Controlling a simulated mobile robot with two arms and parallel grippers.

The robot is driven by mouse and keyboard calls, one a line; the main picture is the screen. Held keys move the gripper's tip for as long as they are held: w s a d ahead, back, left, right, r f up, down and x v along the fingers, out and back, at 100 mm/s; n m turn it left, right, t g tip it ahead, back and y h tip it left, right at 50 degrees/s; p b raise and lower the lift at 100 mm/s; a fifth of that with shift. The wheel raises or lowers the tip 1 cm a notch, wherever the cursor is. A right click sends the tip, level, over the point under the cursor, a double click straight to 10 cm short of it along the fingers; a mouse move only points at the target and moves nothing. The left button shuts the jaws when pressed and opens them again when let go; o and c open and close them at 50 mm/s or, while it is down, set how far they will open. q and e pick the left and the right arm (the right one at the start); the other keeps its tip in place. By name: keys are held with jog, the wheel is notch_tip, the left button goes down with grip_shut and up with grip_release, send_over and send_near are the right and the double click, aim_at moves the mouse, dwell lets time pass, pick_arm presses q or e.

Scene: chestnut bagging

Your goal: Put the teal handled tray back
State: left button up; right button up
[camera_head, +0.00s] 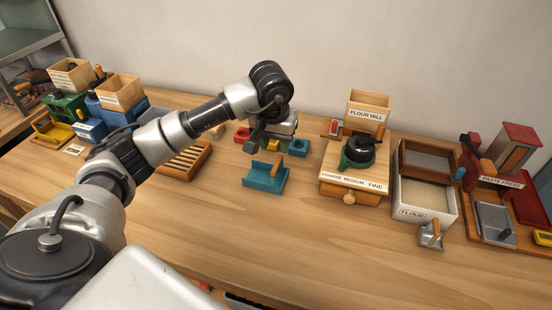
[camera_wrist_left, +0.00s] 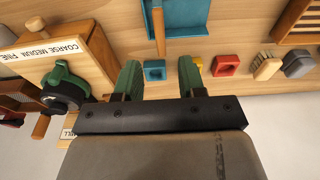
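The teal tray (camera_head: 262,182) with a wooden handle (camera_head: 277,165) sits on the wooden table near the middle of the head view. In the left wrist view the tray (camera_wrist_left: 190,20) is at the top, its handle (camera_wrist_left: 158,28) pointing down toward the gap between my fingers. My left gripper (camera_head: 268,150) is just behind the tray in the head view, partly hidden by its own wrist. In the wrist view its green fingers (camera_wrist_left: 160,68) are wide apart with nothing gripped. My right gripper is in neither view.
Small red (camera_wrist_left: 227,66) and blue (camera_wrist_left: 154,70) blocks lie near my left fingers. The flour mill (camera_head: 355,170) stands right of the tray, with the flour box (camera_head: 425,205) beyond. A slatted wooden tray (camera_head: 185,160) is left, partly behind my arm. The front table is clear.

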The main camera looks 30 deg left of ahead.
pick_arm(q)
jog(key=shift+s+r, duration=0.15)
jog(key=shift+r, duration=0.65)
jog(key=shift+s+r, duration=0.1)
jog(key=shift+r, duration=0.65)
